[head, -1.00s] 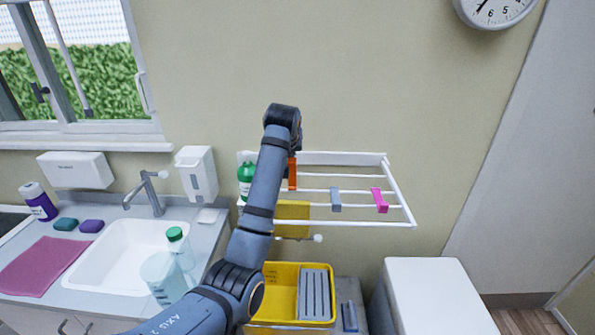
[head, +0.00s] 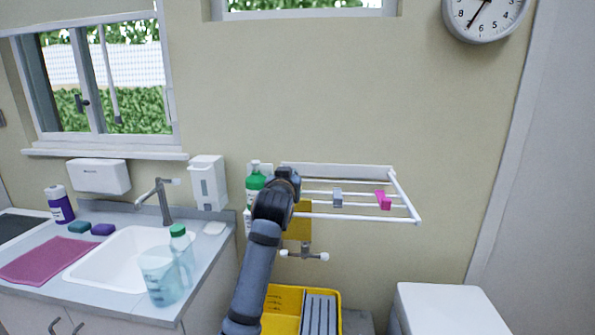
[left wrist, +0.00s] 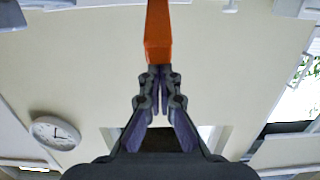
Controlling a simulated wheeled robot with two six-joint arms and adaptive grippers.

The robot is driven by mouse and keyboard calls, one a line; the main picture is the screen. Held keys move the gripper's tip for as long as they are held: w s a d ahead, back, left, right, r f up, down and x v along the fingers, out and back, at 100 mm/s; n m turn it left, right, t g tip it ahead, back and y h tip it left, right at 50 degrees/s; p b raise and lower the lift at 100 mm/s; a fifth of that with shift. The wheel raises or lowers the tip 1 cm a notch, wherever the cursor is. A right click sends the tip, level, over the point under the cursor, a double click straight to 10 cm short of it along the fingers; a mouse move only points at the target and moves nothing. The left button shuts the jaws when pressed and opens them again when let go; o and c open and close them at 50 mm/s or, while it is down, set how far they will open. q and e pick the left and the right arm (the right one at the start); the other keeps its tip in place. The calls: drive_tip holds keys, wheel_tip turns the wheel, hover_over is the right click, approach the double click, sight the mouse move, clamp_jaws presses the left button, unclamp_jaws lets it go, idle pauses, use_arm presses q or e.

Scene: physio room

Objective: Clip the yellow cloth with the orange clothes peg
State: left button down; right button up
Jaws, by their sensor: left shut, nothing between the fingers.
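The drying rack (head: 350,216) has white bars and is mounted on the wall. The yellow cloth (head: 300,228) hangs from its front left part, partly hidden behind my left arm. The orange clothes peg (left wrist: 158,32) shows in the left wrist view, just beyond my left fingertips; in the head view my arm hides it. My left gripper (left wrist: 159,82) is shut with nothing between its fingers, its tips close to the peg's end. Whether they touch it I cannot tell. My right gripper is in neither view.
A grey peg (head: 337,198) and a pink peg (head: 384,201) sit on the rack to the right. A green bottle (head: 255,182) stands close left of my arm. Below is a yellow crate (head: 283,300). The sink counter is at left.

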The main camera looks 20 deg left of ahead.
use_arm(q)
drive_tip(key=shift+s+d+f+t+y+b, duration=0.15)
drive_tip(key=shift+s+f+t+b, duration=0.35)
drive_tip(key=shift+b, duration=0.55)
drive_tip(key=shift+s+f+t+y+b, duration=0.25)
drive_tip(key=shift+f+t+b, duration=0.25)
drive_tip(key=shift+f+b, duration=0.55)
drive_tip(key=shift+s+d+f+t+y+b, duration=0.1)
drive_tip(key=shift+s+f+t+b, duration=0.35)
drive_tip(key=shift+b, duration=0.65)
drive_tip(key=shift+w+f, duration=0.1)
drive_tip(key=shift+f, duration=0.05)
